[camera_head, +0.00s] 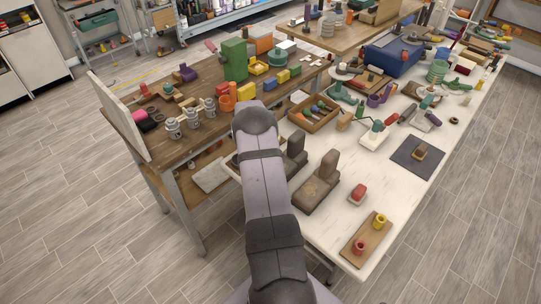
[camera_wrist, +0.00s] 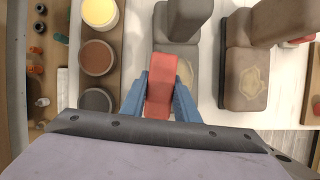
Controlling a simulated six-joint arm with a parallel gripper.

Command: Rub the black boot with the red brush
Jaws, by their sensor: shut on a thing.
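My gripper (camera_wrist: 160,98) is shut on a red brush (camera_wrist: 161,80), its blue fingers on either side of it. The black boot (camera_wrist: 184,24) looks dark grey and lies just beyond and under the brush in the wrist view. A tan patch (camera_wrist: 187,74) shows on its toe, right beside the brush. I cannot tell whether the brush touches the boot. In the head view the black boot (camera_head: 296,155) stands on the white table, partly hidden by my arm. My gripper and the held brush are hidden there behind my arm.
A brown boot (camera_wrist: 245,68) with a tan patch stands right of the black boot. Left of it is a wooden tray (camera_wrist: 119,58) with yellow, reddish-brown and dark pots. A red-topped block (camera_head: 358,194) and a board with two cups (camera_head: 361,246) are farther right.

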